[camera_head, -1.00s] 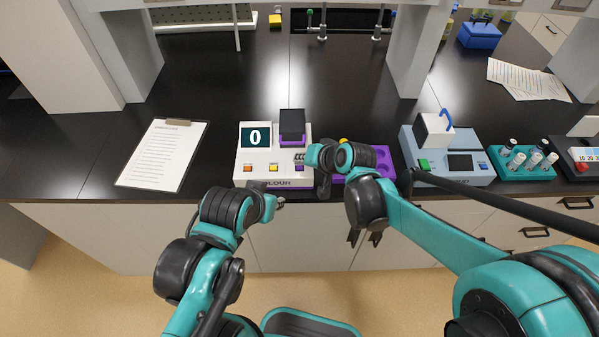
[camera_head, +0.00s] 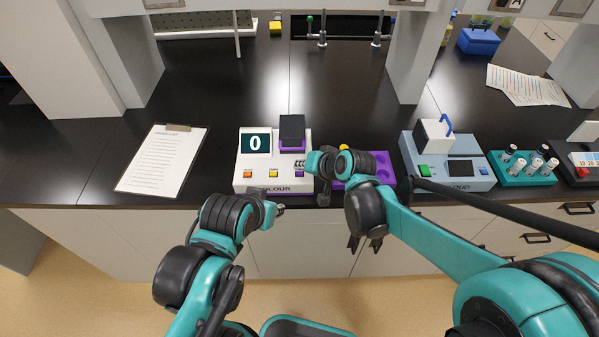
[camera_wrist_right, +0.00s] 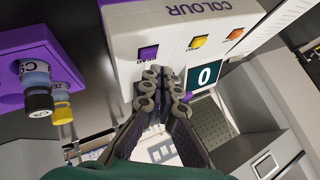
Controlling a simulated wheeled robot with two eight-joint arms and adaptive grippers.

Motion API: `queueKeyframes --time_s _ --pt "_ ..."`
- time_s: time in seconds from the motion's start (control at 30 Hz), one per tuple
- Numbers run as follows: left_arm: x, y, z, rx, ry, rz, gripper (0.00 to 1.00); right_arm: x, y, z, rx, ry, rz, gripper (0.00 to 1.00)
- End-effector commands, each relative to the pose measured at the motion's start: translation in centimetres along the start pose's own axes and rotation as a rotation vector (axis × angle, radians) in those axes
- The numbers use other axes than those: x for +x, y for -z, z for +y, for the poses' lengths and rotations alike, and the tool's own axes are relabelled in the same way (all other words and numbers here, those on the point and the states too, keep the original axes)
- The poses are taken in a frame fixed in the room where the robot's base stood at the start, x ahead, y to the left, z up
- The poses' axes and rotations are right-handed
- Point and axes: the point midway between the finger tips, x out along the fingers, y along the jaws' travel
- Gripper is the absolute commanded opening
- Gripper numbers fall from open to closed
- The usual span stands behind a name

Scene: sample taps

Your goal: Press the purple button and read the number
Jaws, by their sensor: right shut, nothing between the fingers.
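The white colour meter (camera_head: 243,162) stands on the black bench. Its dark display (camera_head: 256,143) reads 0, and the display also shows in the right wrist view (camera_wrist_right: 205,74). The purple button (camera_head: 299,175) is at the right end of a row of three on its front. In the right wrist view the purple button (camera_wrist_right: 149,53) is uncovered, just beyond my fingertips. My right gripper (camera_wrist_right: 160,78) is shut and empty, close to the button; contact cannot be made out. My left gripper (camera_head: 280,209) is in front of the bench edge, below the meter; its fingers are too small to judge.
A yellow button (camera_head: 273,174) and an orange button (camera_head: 247,174) sit beside the purple one. A purple rack (camera_wrist_right: 22,50) with capped vials is right of the meter in the head view. A clipboard (camera_head: 163,165) lies left. A blue-grey instrument (camera_head: 411,150) stands further right.

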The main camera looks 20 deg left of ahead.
Motion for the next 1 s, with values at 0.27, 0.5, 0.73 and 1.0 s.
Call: queueKeyframes --time_s 0.27,0.5,0.73,1.0 --pt "0.0 0.0 0.0 0.0 0.0 0.0 0.29 0.0 0.0 0.0 0.0 0.0 0.0 0.0" --pt "0.15 -0.11 0.0 0.0 0.0 0.0 0.29 0.15 -0.11 0.11 0.0 0.0 0.0 0.0" --pt "0.65 -0.46 0.0 0.0 0.0 0.0 0.29 0.64 -0.47 0.47 0.0 0.0 0.0 0.0" --pt "0.57 -0.41 0.0 0.0 0.0 0.0 0.29 0.57 -0.43 0.42 0.0 0.0 0.0 0.0"
